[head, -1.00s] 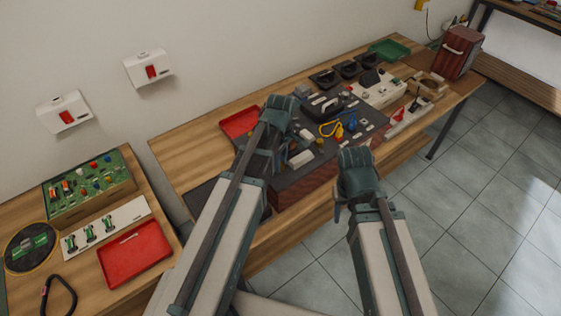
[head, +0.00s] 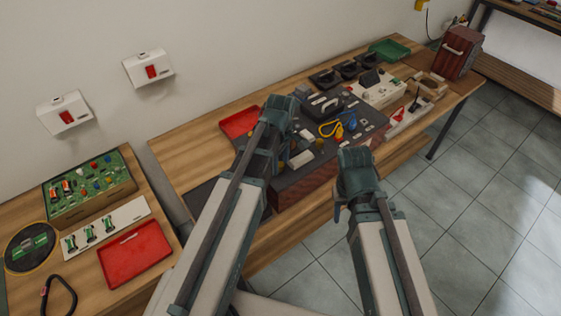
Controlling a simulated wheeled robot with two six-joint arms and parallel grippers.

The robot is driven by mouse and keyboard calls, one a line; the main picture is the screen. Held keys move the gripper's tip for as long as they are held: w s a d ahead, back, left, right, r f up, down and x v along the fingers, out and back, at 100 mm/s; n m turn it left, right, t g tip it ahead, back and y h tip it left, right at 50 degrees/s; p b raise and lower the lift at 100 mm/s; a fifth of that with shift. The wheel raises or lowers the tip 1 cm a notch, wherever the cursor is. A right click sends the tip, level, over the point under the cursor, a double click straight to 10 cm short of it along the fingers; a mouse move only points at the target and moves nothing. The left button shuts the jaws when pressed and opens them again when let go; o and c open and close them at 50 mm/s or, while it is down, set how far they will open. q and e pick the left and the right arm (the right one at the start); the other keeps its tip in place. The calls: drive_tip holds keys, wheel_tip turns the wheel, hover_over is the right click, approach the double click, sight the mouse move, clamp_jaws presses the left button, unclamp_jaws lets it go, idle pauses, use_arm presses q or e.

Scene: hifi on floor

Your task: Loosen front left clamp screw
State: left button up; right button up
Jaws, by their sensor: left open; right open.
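The clamp screw cannot be made out among the small parts on the middle table. A dark panel (head: 312,150) with several small fittings lies there, with a yellow loop (head: 328,129) and a blue piece (head: 351,124) on it. A pale block (head: 301,159) sits near its front left. My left gripper (head: 281,103) reaches over the panel's left part; its fingertips are hidden behind its own body. My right gripper (head: 355,157) is just off the table's front edge, right of the panel's front. I see nothing held in either gripper.
A red tray (head: 239,122) lies behind my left arm and a green tray (head: 389,50) at the far end. A white device (head: 378,92) and a red box (head: 461,52) stand to the right. A side table at left holds a circuit board (head: 90,184) and a red tray (head: 134,253).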

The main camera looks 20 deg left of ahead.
sight(281, 165)
use_arm(q)
wheel_tip(281, 165, up, 14)
drive_tip(key=p, duration=1.3)
drive_tip(key=shift+p, duration=0.3)
drive_tip(key=shift+f, duration=0.15)
drive_tip(key=s+d+f+m+y+b, duration=0.1)
drive_tip(key=s+d+f+m+b, duration=0.9)
drive_tip(key=m, duration=0.8)
drive_tip(key=s, duration=0.3)
drive_tip(key=shift+s+d, duration=0.15)
drive_tip(key=shift+s, duration=0.1)
